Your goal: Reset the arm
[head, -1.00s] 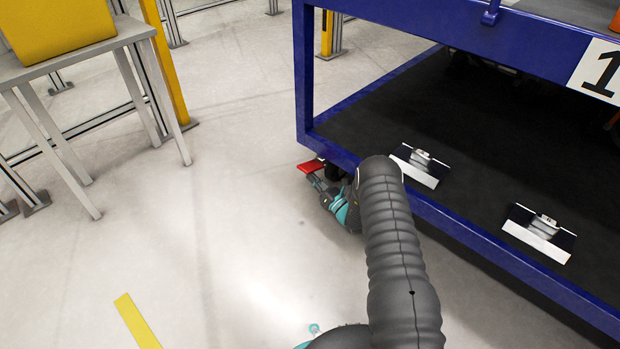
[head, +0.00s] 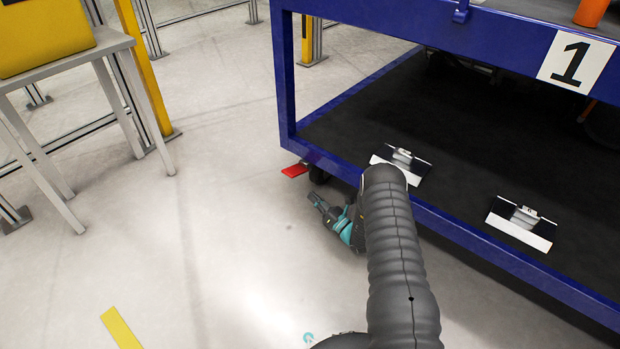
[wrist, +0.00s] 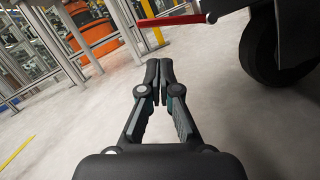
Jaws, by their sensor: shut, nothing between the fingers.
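My gripper (head: 315,198) is low over the floor beside the front left corner of the blue cart (head: 284,90). In the wrist view my gripper (wrist: 159,68) has its fingertips together with nothing between them. My dark grey arm reaches down past the cart's lower edge in the head view. A red pedal (head: 295,170) sticks out by the cart's wheel (head: 318,175). In the wrist view the red pedal (wrist: 170,20) is a bar just beyond and above the fingertips, apart from them, and the wheel (wrist: 270,50) stands to the right.
The cart's black lower shelf (head: 440,130) carries two metal-and-black brackets (head: 402,162) and a sign "1" (head: 576,62) hangs above. A grey table (head: 75,60) with a yellow box (head: 45,35) stands at left. The floor (head: 210,220) between is clear.

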